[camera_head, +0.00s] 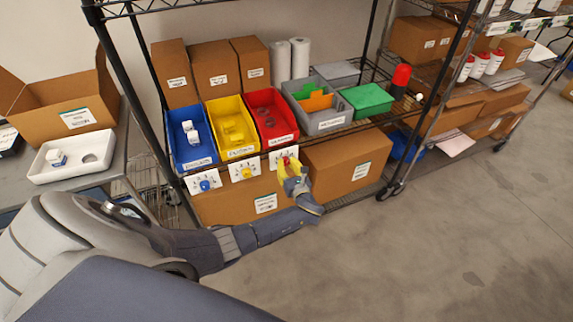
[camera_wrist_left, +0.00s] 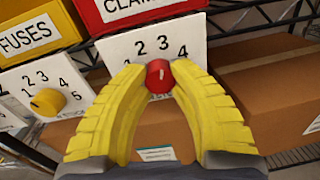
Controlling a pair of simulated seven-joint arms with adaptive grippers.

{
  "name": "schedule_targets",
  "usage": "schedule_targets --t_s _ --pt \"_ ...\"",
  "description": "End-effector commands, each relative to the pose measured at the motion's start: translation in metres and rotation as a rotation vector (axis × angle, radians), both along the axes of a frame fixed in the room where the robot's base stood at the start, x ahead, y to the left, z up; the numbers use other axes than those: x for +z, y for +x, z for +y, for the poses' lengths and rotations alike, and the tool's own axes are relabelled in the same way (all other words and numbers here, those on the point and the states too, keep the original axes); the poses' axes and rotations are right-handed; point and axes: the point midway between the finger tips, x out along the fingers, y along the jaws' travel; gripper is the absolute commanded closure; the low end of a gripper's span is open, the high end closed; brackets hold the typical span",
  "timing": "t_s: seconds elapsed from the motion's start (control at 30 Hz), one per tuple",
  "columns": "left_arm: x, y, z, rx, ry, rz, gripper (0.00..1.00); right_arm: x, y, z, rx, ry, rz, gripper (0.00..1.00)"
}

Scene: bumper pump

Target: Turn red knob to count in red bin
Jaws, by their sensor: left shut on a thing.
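The red knob (camera_wrist_left: 158,76) sits on a white numbered dial plate (camera_wrist_left: 116,54) under the red bin (camera_head: 286,118). My left gripper (camera_head: 288,167) has yellow fingers, one on each side of the knob, and is shut on it. In the left wrist view the white mark on the knob points roughly up, between 2 and 3 as far as I can tell; 2, 3 and 4 are readable. The fingers hide the lower dial. In the head view the red bin holds a few grey ring-like clamps, too small to count surely. My right gripper is not in view.
The yellow bin (camera_head: 221,111) and blue bin (camera_head: 180,137) stand to the left, with a yellow knob (camera_wrist_left: 48,101) and blue knob (camera_head: 205,185) below. Cardboard boxes (camera_head: 347,160) fill the lower shelf. A black rack post (camera_head: 133,70) stands left; floor is clear at right.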

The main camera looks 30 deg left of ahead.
Motion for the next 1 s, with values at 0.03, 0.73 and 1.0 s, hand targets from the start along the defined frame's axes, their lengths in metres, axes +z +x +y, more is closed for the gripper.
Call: schedule_targets --t_s 0.03,0.73,1.0 --pt "-0.0005 -0.0007 0.0004 0.001 0.001 0.001 1.00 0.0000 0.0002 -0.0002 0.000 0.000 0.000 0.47" --pt "-0.0019 -0.0011 0.0001 0.003 -0.222 -0.308 1.00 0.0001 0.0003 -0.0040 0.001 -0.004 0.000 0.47" --pt "-0.0021 -0.0009 0.0002 0.003 -0.327 -0.454 1.00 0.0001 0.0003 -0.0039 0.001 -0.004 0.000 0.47"
